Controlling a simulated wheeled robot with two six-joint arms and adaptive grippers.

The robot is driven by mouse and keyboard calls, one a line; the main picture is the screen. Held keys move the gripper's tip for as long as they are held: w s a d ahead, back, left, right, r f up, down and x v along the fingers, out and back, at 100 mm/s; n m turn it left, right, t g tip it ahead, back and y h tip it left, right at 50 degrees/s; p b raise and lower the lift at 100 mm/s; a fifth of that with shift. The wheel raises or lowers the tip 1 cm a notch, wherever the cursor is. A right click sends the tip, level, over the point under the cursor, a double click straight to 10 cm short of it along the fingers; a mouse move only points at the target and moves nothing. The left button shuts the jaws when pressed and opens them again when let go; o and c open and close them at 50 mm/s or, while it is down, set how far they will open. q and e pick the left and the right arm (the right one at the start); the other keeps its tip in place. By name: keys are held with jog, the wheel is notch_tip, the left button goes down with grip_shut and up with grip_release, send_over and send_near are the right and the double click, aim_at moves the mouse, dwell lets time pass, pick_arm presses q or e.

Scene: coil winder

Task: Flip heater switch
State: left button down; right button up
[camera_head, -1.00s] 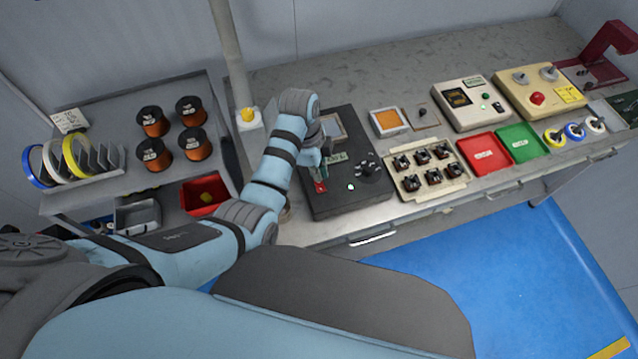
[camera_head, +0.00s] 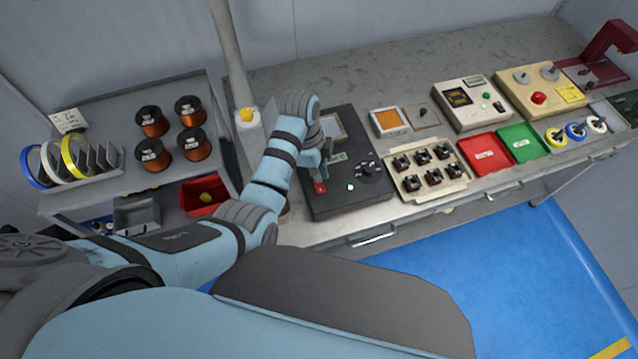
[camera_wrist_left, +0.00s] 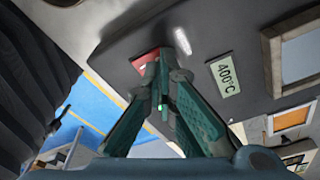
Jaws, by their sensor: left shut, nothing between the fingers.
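The black heater unit (camera_head: 345,203) stands on the bench just right of my left arm. A red switch plate (camera_head: 320,187) is on its near left part, and it also shows in the left wrist view (camera_wrist_left: 143,61). A 400°C label (camera_wrist_left: 224,74) is beside it. A green light (camera_head: 350,187) is lit on the unit. My left gripper (camera_wrist_left: 160,72) is shut and empty, its fingertips close to the red plate. Whether they touch it I cannot tell. The switch lever is not clearly seen, as the fingers partly hide that spot. My right gripper is out of view.
A tray of small dark parts (camera_head: 407,193) stands right of the heater unit. A post with a yellow button (camera_head: 247,114) rises left of my forearm. A shelf with copper wire spools (camera_head: 155,155) is at the left. The bench behind the unit is clear.

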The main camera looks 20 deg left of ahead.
pick_arm(q)
jog(key=shift+f+b, duration=0.35)
jog(key=shift+f, duration=0.35)
dwell(0.3)
notch_tip(320, 180, up, 3)
jog(key=p, duration=0.2)
jog(key=shift+f+p, duration=0.1)
jog(key=shift+p, duration=0.3)
jog(key=shift+r, duration=0.3)
jog(key=shift+r+b, duration=0.3)
jog(key=shift+r, duration=1.5)
